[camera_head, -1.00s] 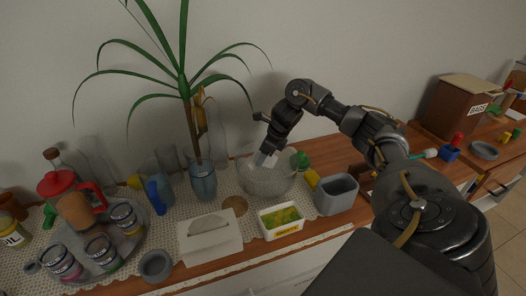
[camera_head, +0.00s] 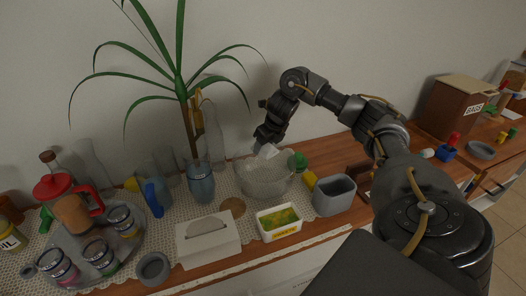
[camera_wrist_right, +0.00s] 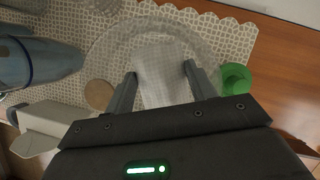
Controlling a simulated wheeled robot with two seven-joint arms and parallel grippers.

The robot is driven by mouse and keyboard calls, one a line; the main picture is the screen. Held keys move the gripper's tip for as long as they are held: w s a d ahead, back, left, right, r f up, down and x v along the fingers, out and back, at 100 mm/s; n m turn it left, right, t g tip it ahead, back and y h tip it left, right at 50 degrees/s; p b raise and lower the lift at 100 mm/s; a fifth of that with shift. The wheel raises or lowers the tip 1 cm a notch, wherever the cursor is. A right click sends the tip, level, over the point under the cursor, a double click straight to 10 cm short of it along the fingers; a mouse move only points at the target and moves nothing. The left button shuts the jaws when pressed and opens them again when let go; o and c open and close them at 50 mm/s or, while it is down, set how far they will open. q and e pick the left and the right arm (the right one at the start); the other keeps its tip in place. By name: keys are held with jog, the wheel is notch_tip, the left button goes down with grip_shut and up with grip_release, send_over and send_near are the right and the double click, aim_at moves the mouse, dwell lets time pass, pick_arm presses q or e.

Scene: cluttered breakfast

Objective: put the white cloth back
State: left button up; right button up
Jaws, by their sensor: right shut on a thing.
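The white cloth (camera_head: 267,152) shows as a pale patch at the top of the clear glass bowl (camera_head: 264,182). In the right wrist view the cloth (camera_wrist_right: 160,62) is a pale, upright strip over the bowl (camera_wrist_right: 103,58). My right gripper (camera_wrist_right: 160,80) is shut on the cloth, with one finger on each side of it. In the head view this gripper (camera_head: 262,143) is above the bowl's back left rim. How much of the cloth lies inside the bowl is unclear. My left gripper is not in view.
A plant in a blue glass vase (camera_head: 200,184) stands left of the bowl. A green object (camera_head: 300,161) and a grey bin (camera_head: 335,195) are on its right.

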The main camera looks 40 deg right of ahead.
jog(key=s+d+r+m+h, duration=0.1)
jog(key=d+r+m+h, duration=0.15)
jog(key=d+m, duration=0.6)
jog(key=g, duration=0.1)
send_over(325, 164)
jog(key=s, duration=0.1)
notch_tip(325, 164, down, 6)
jog(key=shift+a, duration=0.4)
jog(key=shift+s+f+h, duration=0.15)
jog(key=shift+h, duration=0.1)
jog(key=shift+f, duration=3.85)
jog(key=shift+f, duration=0.6)
jog(key=o, duration=1.5)
jog(key=shift+c, duration=0.2)
